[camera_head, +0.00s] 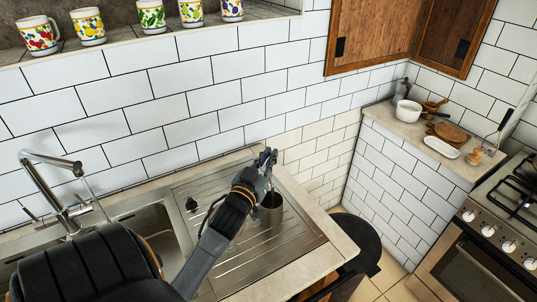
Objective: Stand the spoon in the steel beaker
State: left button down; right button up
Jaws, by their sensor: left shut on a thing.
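The steel beaker (271,216) stands upright on the ribbed steel drainboard, right of the sink bowl. My left arm reaches up from the bottom of the view, and its gripper (267,158) is over the drainboard, just above and behind the beaker in the picture. The gripper is shut on a thin thing that I take to be the spoon. The spoon is mostly hidden by the fingers and wrist, so I cannot tell its tilt or whether it reaches into the beaker. My wrist covers the left part of the beaker. My right gripper is out of view.
The tap (60,190) rises at the left over the sink bowl (150,232). A small black item (191,204) lies near the drainboard's left end. Several painted mugs (152,16) stand on a high ledge. A tiled counter holds a white dish (441,147); a stove (500,215) is at right.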

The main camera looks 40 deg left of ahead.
pick_arm(q)
notch_tip(320, 180, down, 11)
jog(key=b, duration=0.8)
jog(key=shift+f, duration=0.2)
jog(key=c, duration=1.4)
grip_release()
jog(key=v, duration=1.2)
jog(key=shift+s, duration=0.1)
